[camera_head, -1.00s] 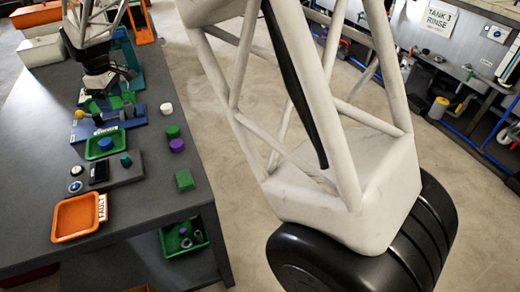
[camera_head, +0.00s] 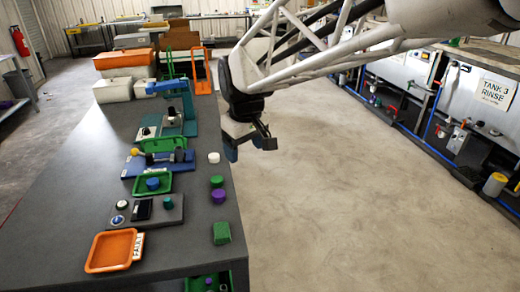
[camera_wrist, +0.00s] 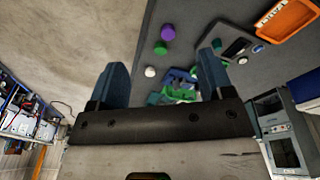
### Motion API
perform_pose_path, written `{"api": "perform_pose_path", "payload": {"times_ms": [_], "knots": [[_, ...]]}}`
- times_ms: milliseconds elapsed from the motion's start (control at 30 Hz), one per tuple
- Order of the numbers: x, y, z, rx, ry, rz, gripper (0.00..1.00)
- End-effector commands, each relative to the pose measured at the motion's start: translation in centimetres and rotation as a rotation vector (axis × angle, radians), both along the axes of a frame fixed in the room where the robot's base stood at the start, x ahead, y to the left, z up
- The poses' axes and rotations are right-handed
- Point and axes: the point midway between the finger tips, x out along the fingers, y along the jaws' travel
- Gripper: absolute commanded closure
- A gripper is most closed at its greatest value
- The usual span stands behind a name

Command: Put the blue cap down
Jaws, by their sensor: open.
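The blue cap (camera_head: 153,183) sits in a small green tray (camera_head: 138,190) on the grey bench. My gripper (camera_head: 250,146) is in the air beyond the bench's right edge, up and to the right of the tray in the head view, well apart from the cap. In the wrist view its two blue fingers (camera_wrist: 162,68) are spread wide with nothing held between them. The cap cannot be made out for sure in the wrist view.
An orange FAULT tray (camera_head: 96,266) lies at the bench's near end. A white cap (camera_head: 213,157), a green cap (camera_head: 217,181), a purple cap (camera_head: 218,195) and a green block (camera_head: 221,232) line the right edge. Open floor (camera_head: 330,190) lies right of the bench.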

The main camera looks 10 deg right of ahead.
Motion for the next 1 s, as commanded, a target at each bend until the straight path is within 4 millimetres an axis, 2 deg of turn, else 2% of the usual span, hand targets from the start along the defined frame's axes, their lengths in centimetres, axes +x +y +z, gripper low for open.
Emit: {"api": "perform_pose_path", "payload": {"times_ms": [33, 200, 600, 800, 1000], "knots": [[-1.5, -0.9, 0.1, 0.004, -0.007, -0.032, 0.26], [-6.1, -3.4, 0.0, 0.017, -0.023, -0.142, 0.26], [-16.6, -7.7, -2.1, 0.051, -0.064, -0.393, 0.26], [-20.2, -8.8, -3.3, 0.064, -0.078, -0.482, 0.26], [-21.4, -9.2, -3.9, 0.068, -0.083, -0.517, 0.26]]}}
